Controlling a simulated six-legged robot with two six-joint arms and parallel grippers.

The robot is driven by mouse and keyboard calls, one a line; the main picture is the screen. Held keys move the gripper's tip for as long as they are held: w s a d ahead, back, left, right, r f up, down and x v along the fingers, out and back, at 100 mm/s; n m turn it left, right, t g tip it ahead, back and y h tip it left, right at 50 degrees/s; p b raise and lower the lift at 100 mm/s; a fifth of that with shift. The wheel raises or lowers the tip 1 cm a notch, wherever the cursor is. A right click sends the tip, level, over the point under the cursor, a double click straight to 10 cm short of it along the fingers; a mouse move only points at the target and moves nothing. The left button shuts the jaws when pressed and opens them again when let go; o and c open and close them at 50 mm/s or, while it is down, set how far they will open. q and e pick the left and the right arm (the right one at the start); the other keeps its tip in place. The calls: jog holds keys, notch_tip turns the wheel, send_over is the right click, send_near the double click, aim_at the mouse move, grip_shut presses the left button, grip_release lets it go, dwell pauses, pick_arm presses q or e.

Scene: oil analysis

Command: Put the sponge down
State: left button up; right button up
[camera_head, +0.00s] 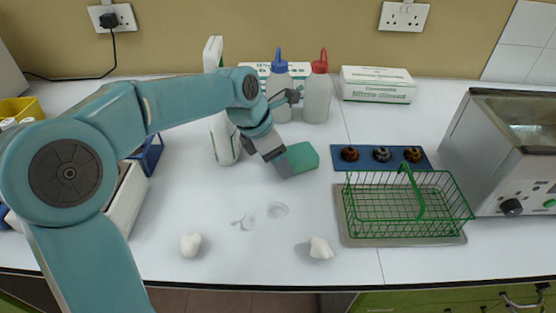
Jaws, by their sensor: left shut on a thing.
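The green sponge (302,157) is a small block near the middle of the white bench (240,264). My left gripper (282,163) is shut on the sponge at its left side. I cannot tell whether the sponge touches the bench or is just above it. The gripper hides part of the sponge's left side. My right gripper is not in view.
A green wire basket (447,205) on a grey tray stands right, before a blue holder (428,160) and a metal bath (505,145). Bottles (318,95) stand behind the sponge. Two white lumps (320,248) lie near the front edge. Smudges mark the bench.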

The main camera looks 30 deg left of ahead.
pick_arm(q)
jog(key=shift+f, duration=0.2)
jog(key=o, duration=1)
jog(key=shift+r, duration=0.3)
jog(key=p+v, duration=0.2)
jog(key=v, duration=0.9)
jog(key=shift+s+r+p, duration=0.15)
jog(key=shift+r+p, duration=0.15)
jog(key=shift+f, duration=0.1)
